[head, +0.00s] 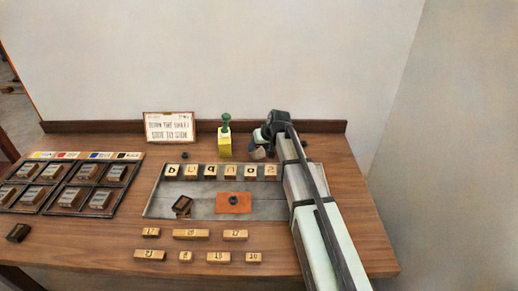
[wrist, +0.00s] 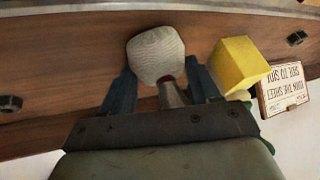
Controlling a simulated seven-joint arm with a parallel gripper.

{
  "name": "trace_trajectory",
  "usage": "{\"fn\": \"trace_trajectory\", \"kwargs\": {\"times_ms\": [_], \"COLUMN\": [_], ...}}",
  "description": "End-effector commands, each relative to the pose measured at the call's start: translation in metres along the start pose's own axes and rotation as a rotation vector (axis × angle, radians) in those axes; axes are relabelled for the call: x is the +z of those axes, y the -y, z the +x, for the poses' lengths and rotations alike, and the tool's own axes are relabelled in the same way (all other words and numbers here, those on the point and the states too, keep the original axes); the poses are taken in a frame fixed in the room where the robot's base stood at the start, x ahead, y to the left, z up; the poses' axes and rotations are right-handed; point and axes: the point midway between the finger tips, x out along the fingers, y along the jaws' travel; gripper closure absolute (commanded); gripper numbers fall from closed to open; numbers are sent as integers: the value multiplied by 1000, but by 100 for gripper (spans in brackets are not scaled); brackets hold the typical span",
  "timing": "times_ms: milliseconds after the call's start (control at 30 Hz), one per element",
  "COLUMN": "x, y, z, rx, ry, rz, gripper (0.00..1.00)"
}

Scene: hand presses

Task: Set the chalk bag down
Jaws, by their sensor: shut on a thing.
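The chalk bag (wrist: 157,55) is a pale, rounded, cloth-like bundle between the two blue-grey fingers of my gripper (wrist: 161,82) in the wrist view. My gripper is shut on it, near its narrow end, where a dark red band and a grey tapered piece show. In the head view my gripper (head: 262,143) is at the back of the table, right of the yellow block, and the bag (head: 257,153) shows only as a small pale patch, partly hidden by the arm. I cannot tell whether the bag touches the table.
A yellow block (head: 225,143) with a green-handled tool stands close left of my gripper. A sign card (head: 169,127) leans at the back ledge. A grey plate (head: 200,205) with lettered blocks and an orange piece (head: 233,203) lies in front. A dark divided tray (head: 73,187) is at left.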

Motion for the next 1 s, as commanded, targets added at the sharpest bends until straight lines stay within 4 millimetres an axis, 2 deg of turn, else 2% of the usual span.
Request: {"fn": "trace_trajectory", "kwargs": {"times_ms": [100, 467, 500, 767, 1000], "x": [4, 5, 5, 5, 5], "y": [-2, -2, -2, -2, -2], "z": [7, 9, 10, 9, 9], "rx": [0, 0, 0, 0, 0], "ry": [-2, -1, -1, -1, -1], "rz": [0, -1, -1, -1, -1], "gripper": [72, 72, 37, 13, 13]}}
